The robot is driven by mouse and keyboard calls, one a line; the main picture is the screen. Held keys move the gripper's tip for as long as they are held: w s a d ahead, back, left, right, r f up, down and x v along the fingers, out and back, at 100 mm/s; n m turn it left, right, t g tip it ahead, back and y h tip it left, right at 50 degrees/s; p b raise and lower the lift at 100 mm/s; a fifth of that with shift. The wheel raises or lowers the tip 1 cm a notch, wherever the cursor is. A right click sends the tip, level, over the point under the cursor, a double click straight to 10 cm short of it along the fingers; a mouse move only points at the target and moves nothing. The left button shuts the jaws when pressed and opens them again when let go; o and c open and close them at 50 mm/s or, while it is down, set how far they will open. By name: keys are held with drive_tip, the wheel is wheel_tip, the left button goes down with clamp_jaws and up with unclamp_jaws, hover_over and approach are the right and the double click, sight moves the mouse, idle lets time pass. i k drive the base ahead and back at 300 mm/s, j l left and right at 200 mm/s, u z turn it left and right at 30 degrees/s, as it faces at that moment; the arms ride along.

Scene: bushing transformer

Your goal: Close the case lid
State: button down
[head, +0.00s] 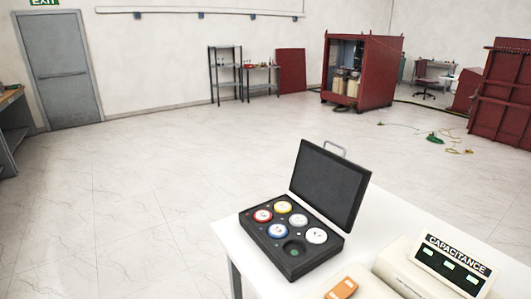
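A black case (252,237) stands on the white table near its left corner. Its lid (329,184) is open and stands up at the back, leaning a little backward. A grey handle (334,148) shows at the lid's top edge. One round recess (294,248) at the front is without a disc. My gripper is not in the head view.
On the white table (388,213), a capacitance meter (452,264) and an orange device (342,288) stand right of the case. The floor (150,210) left of the table is clear. A red cabinet (378,75) and shelves (226,75) stand far back.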

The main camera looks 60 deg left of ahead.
sight(335, 187)
drive_tip(key=u, duration=1.95)
drive_tip(key=j+u, duration=0.15)
drive_tip(key=j, duration=0.15)
drive_tip(key=i+j+u, duration=0.15)
drive_tip(key=j, duration=0.15)
drive_tip(key=i+j+u, duration=0.15)
drive_tip(key=j, duration=0.15)
drive_tip(key=i+j+u, duration=0.5)
drive_tip(key=i+j, duration=0.2)
drive_tip(key=i+j+u, duration=0.25)
drive_tip(key=i, duration=0.25)
drive_tip(key=i+j+u, duration=0.25)
drive_tip(key=i, duration=0.2)
drive_tip(key=i+l+z, duration=0.15)
drive_tip(key=i+z, duration=0.3)
drive_tip(key=i, duration=0.15)
drive_tip(key=i+j+z, duration=0.1)
drive_tip(key=i+z, duration=0.35)
drive_tip(key=i, duration=0.2)
drive_tip(key=i+j+z, duration=0.3)
drive_tip(key=i+z, duration=0.2)
drive_tip(key=i+l+z, duration=0.25)
drive_tip(key=i+z, duration=0.15)
drive_tip(key=i+l+z, duration=0.1)
drive_tip(key=i+z, duration=0.75)
drive_tip(key=i, duration=0.15)
drive_tip(key=i+j+z, duration=0.25)
drive_tip(key=i+z, duration=0.15)
drive_tip(key=i, duration=0.1)
